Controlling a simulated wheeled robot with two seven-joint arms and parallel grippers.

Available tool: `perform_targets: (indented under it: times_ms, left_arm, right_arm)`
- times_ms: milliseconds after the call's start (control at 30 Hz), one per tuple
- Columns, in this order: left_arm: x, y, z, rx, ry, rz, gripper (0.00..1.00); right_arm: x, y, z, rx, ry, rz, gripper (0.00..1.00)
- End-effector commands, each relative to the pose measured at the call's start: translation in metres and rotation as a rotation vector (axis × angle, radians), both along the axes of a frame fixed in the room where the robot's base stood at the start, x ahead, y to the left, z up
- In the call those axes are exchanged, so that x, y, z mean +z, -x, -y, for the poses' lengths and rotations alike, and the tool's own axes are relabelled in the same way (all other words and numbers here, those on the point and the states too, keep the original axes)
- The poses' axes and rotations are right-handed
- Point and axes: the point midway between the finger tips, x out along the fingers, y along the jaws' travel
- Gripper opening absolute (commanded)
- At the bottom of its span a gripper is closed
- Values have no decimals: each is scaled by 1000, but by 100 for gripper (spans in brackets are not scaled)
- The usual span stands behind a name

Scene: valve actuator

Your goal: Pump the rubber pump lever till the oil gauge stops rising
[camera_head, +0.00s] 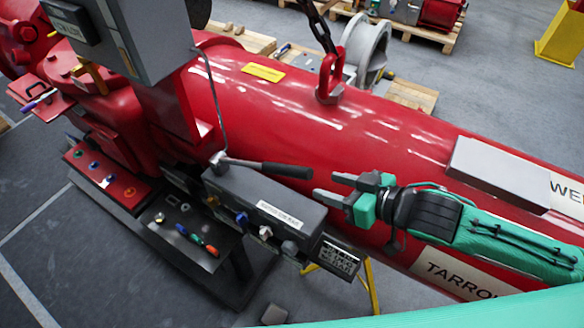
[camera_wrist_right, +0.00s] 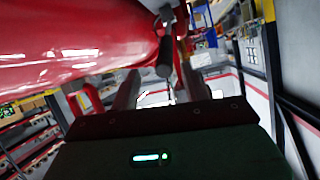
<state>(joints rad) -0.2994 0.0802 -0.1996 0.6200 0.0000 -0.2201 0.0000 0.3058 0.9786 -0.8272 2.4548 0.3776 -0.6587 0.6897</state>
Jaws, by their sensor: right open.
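The pump lever has a dark rubber grip (camera_head: 287,170) and a metal rod that joins a pivot on top of the grey pump box (camera_head: 265,203). My right gripper (camera_head: 325,188) is open, just right of the grip's end in the head view. In the right wrist view the grip's dark round end (camera_wrist_right: 163,71) shows between the two spread fingers (camera_wrist_right: 152,85). I cannot tell whether either finger touches it. My left gripper is not in view. I cannot make out an oil gauge reading; a small dark display-like panel (camera_head: 340,257) sits at the box's right end.
The large red cylinder (camera_head: 400,140) runs behind the pump box and beneath my right arm. A chain with a red shackle (camera_head: 330,75) hangs above it. Yellow supports (camera_head: 371,285) stand below.

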Motion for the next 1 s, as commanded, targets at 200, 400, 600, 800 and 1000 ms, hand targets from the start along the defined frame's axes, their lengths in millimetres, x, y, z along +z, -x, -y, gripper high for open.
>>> perform_targets:
  times_ms: [200, 400, 600, 800, 1000]
  left_arm:
    - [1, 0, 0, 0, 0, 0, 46]
    - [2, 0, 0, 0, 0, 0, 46]
    - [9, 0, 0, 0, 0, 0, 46]
    - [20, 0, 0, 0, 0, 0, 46]
    - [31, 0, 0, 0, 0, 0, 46]
  right_arm:
    - [21, 6, 17, 47, -54, -37, 46]
    - [27, 8, 22, 54, -81, -60, 46]
    - [24, 0, 12, 54, -84, -62, 46]
    - [16, -14, -7, 55, -83, -61, 46]
    - [5, -29, -28, 54, -82, -61, 46]
